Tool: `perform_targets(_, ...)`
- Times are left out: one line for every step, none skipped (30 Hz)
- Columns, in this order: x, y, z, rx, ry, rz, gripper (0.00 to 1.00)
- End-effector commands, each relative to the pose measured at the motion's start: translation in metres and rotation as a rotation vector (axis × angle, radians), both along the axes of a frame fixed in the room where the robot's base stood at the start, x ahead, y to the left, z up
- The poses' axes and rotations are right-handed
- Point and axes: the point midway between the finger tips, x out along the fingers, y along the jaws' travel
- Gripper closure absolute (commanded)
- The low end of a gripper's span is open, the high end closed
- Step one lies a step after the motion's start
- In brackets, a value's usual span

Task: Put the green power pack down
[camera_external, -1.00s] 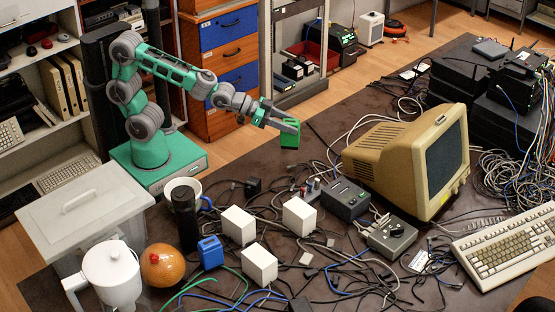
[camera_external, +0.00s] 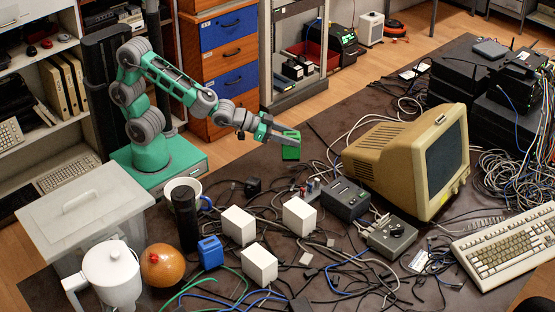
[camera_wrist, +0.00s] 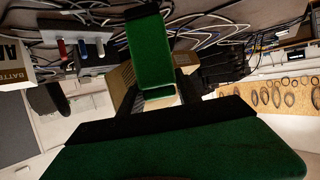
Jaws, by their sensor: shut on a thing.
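The green power pack (camera_external: 290,153) is a small green block at the end of my arm in the external view. My gripper (camera_external: 290,138) is shut on it and holds it above the dark, cable-strewn table (camera_external: 335,132). It is behind the white boxes and left of the old monitor. In the wrist view a green block (camera_wrist: 152,50) shows upper centre, with dark parts around it. A large green surface with a dark edge fills the bottom of that view. I cannot tell the gap between the pack's underside and the table.
White boxes (camera_external: 299,215) and a dark switch box (camera_external: 346,199) stand in front of the pack. The beige monitor (camera_external: 385,160) is to the right. Loose cables (camera_external: 330,250) cover much of the table. A dark bottle (camera_external: 186,218) and mug stand left.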

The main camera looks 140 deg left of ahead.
Motion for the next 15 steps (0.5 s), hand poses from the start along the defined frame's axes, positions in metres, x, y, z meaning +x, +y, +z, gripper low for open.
perform_targets(0.0,0.0,-0.01,0.0,0.001,0.0,1.0)
perform_targets(0.0,0.0,-0.017,-0.001,0.002,0.0,1.0)
perform_targets(0.0,0.0,-0.026,0.0,0.001,0.0,1.0)
perform_targets(0.0,0.0,-0.032,0.0,0.001,0.0,1.0)
perform_targets(0.0,0.0,-0.037,0.0,0.001,0.0,1.0)
perform_targets(0.0,0.0,-0.043,0.001,0.001,0.0,1.0)
perform_targets(0.0,0.0,-0.044,0.001,-0.002,-0.001,1.0)
perform_targets(0.0,0.0,-0.045,0.001,-0.003,-0.001,1.0)
perform_targets(0.0,0.0,-0.046,0.002,-0.004,-0.001,1.0)
perform_targets(0.0,0.0,-0.046,0.002,-0.005,0.0,1.0)
perform_targets(0.0,0.0,-0.045,0.002,-0.005,0.0,1.0)
perform_targets(0.0,0.0,-0.045,0.002,-0.005,0.0,1.0)
perform_targets(0.0,0.0,-0.045,0.001,-0.004,0.0,1.0)
perform_targets(0.0,0.0,-0.045,0.002,-0.004,-0.001,1.0)
perform_targets(0.0,0.0,-0.046,0.002,-0.004,-0.001,1.0)
